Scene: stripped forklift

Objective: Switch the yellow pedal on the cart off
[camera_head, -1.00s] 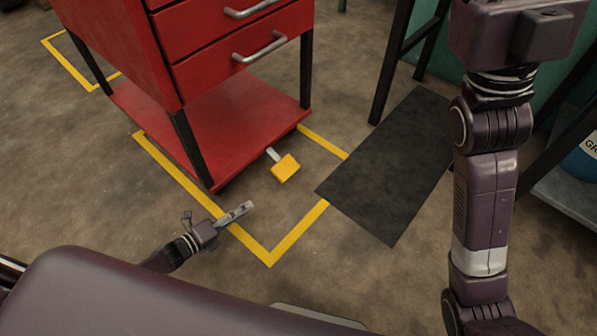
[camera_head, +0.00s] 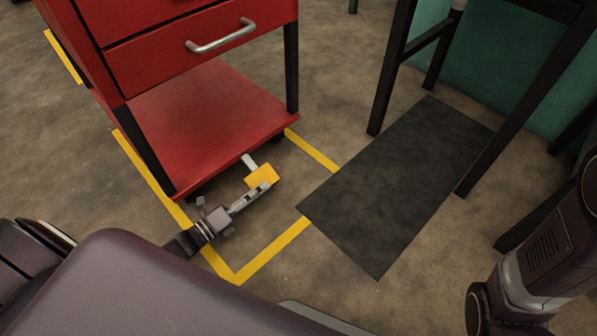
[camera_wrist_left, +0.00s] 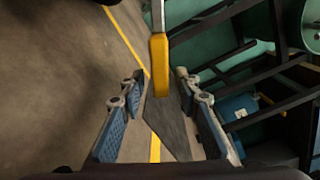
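The yellow pedal (camera_head: 262,175) sticks out on a short grey lever from under the near edge of the red cart (camera_head: 205,120). In the head view my left gripper (camera_head: 262,188) is low over the floor, its fingers right at the pedal's near side. In the left wrist view the pedal (camera_wrist_left: 160,65) lies ahead, between the two fingers of the left gripper (camera_wrist_left: 160,95), which stand wide apart. Whether a finger touches the pedal cannot be told. My right arm is at the right edge of the head view; its gripper is out of view.
Yellow tape (camera_head: 272,250) marks the floor around the cart. A dark mat (camera_head: 385,190) lies to the right, beside a black-legged frame (camera_head: 390,75). A cart leg (camera_head: 148,150) stands left of the pedal. Bare floor lies between the pedal and the mat.

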